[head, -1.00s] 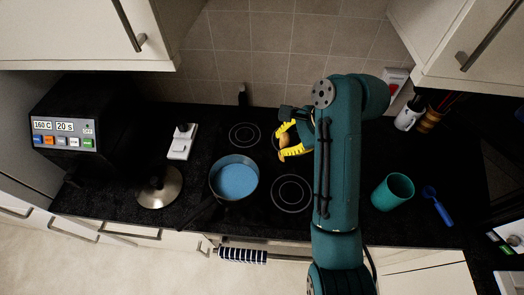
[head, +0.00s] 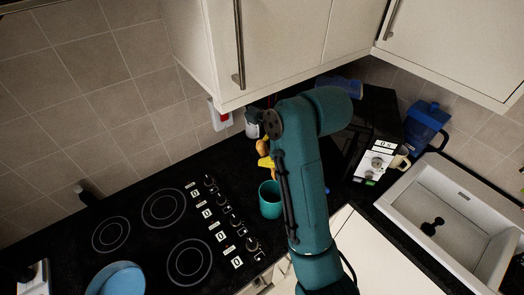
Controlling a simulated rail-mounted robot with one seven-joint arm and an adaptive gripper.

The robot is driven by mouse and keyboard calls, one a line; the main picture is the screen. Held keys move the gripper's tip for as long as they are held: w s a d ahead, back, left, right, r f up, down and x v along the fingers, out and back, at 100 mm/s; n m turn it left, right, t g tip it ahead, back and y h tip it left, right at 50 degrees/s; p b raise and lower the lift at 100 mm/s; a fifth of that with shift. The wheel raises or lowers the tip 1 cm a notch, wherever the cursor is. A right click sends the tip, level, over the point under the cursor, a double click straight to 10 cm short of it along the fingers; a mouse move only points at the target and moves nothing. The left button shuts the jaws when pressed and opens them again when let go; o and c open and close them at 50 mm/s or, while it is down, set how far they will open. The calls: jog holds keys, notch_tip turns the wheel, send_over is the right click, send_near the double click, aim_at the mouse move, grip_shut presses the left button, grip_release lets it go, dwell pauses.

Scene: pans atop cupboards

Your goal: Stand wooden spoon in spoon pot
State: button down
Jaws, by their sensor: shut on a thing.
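My gripper (head: 266,163) shows only as yellow fingers beside my teal arm, which hides the rest of it. It is shut on the wooden spoon (head: 262,146), whose rounded brown end shows just above the fingers. The spoon's handle is hidden or too small to make out. The teal spoon pot (head: 270,200) stands upright on the black worktop, with its open mouth showing. My gripper appears above and slightly behind the pot in the head view; the height between them cannot be told. My arm passes close along the pot's right side.
The black hob (head: 150,240) with its row of knobs lies left of the pot. A blue pan (head: 117,279) is at the lower left. A pale container (head: 253,123) stands by the wall. The overhead cupboard (head: 285,45) hangs above. A white sink (head: 455,220) is at right.

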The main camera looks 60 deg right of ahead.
notch_tip(320, 180, down, 14)
dwell(0.6)
jog(key=c, duration=1)
grip_release()
jog(key=shift+o, duration=0.2)
jog(key=s, duration=0.1)
jog(key=s+a, duration=0.1)
jog(key=s, duration=0.3)
jog(key=shift+a, duration=0.3)
